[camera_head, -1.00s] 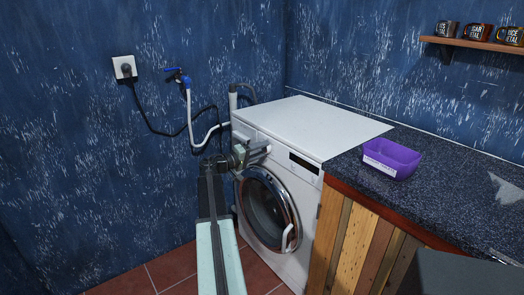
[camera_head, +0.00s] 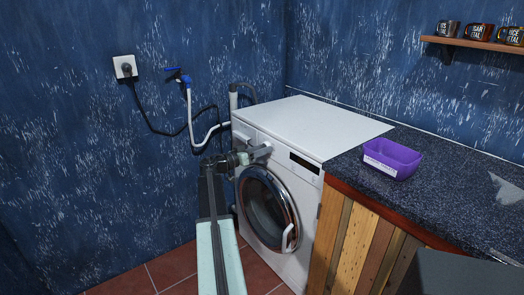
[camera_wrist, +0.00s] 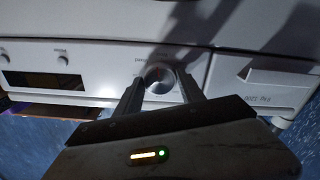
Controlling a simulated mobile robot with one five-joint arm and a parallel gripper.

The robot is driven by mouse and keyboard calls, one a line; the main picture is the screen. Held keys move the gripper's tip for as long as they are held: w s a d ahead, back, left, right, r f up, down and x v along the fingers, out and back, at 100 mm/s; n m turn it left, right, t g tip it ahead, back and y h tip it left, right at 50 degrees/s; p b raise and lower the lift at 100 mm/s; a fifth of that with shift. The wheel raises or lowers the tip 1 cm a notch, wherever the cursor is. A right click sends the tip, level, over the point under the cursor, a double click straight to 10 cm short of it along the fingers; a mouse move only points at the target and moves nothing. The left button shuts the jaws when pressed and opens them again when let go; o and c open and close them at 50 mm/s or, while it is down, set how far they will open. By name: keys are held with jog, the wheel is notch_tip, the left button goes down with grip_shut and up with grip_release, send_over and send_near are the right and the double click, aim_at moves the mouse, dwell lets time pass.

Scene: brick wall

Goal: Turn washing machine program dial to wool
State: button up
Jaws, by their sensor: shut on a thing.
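The white washing machine (camera_head: 325,128) stands against the blue wall, with its round door (camera_head: 268,210) shut. Its program dial (camera_wrist: 159,80) is a silver knob on the front panel, with a small red mark near its upper edge in the wrist view. The tiny labels around it are too small to read. My gripper (camera_wrist: 162,87) is shut on the dial, one finger on each side. In the head view my gripper (camera_head: 264,150) reaches the upper left of the machine's front and hides the dial.
A dark display (camera_wrist: 45,82) and two small buttons sit beside the dial. The detergent drawer (camera_wrist: 262,82) is on its other side. A dark worktop (camera_head: 440,170) with a purple bin (camera_head: 392,160) adjoins the machine at right. Hoses and a tap (camera_head: 180,77) are behind at left.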

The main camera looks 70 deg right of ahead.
jog(key=shift+s+m, duration=0.15)
jog(key=shift+m, duration=1.35)
jog(key=shift+r, duration=0.1)
jog(key=o, duration=1.4)
jog(key=shift+c, duration=0.2)
jog(key=v, duration=0.7)
jog(key=shift+w+a, duration=0.25)
jog(key=shift+a, duration=0.05)
